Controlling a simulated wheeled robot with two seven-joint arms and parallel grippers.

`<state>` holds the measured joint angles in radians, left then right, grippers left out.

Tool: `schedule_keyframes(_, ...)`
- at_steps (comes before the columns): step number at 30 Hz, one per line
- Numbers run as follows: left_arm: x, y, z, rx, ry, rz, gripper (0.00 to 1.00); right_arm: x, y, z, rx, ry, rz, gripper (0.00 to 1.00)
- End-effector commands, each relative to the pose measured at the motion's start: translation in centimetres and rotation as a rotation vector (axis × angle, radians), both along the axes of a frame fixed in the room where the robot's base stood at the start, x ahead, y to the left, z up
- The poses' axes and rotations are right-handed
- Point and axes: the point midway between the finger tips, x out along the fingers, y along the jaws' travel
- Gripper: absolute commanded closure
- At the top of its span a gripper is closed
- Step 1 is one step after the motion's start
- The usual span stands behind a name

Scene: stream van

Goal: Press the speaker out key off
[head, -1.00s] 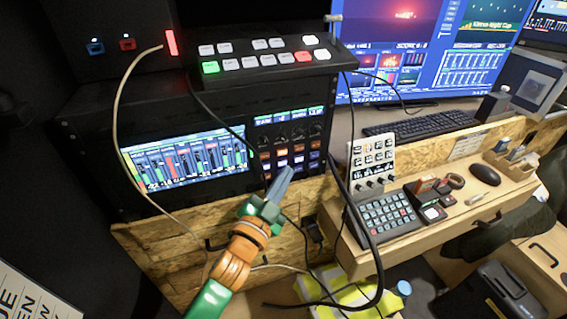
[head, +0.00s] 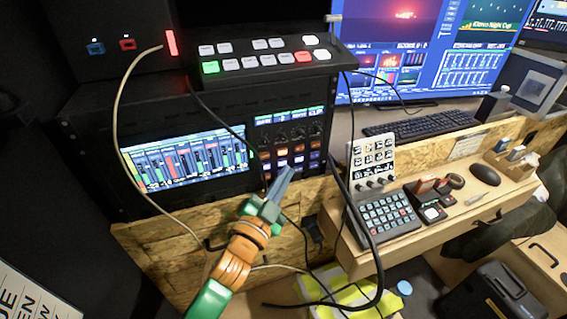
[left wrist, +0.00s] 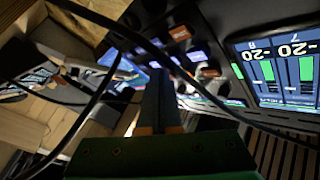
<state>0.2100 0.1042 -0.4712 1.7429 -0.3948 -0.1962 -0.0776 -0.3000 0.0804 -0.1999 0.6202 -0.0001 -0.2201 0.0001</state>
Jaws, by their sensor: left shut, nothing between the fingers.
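The audio rack's key panel (head: 267,168) has rows of small lit keys, orange, white and blue, under several knobs and a small screen. I cannot read the key labels, so I cannot tell which is the speaker out key. My left gripper (head: 288,171) is shut and empty, its tips pointing at the lower key rows and covering part of them. I cannot tell whether they touch a key. In the left wrist view the shut fingers (left wrist: 160,82) reach toward the panel, with an orange key (left wrist: 180,33) and blue-lit keys beyond. My right gripper is not in view.
A mixer screen (head: 185,158) sits left of the keys. A switcher panel (head: 265,62) with lit buttons stands above. Black and beige cables hang around my gripper. A wooden desk to the right holds a key pad (head: 388,215), keyboard (head: 420,122) and mouse (head: 485,175).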

Motion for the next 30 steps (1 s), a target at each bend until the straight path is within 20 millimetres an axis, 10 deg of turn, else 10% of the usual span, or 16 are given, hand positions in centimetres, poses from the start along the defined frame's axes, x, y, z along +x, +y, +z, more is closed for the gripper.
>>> schedule_keyframes(30, 1.3, 0.6, 0.0, 0.0, 0.0, 0.0, 1.0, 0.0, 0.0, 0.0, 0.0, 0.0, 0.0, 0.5)
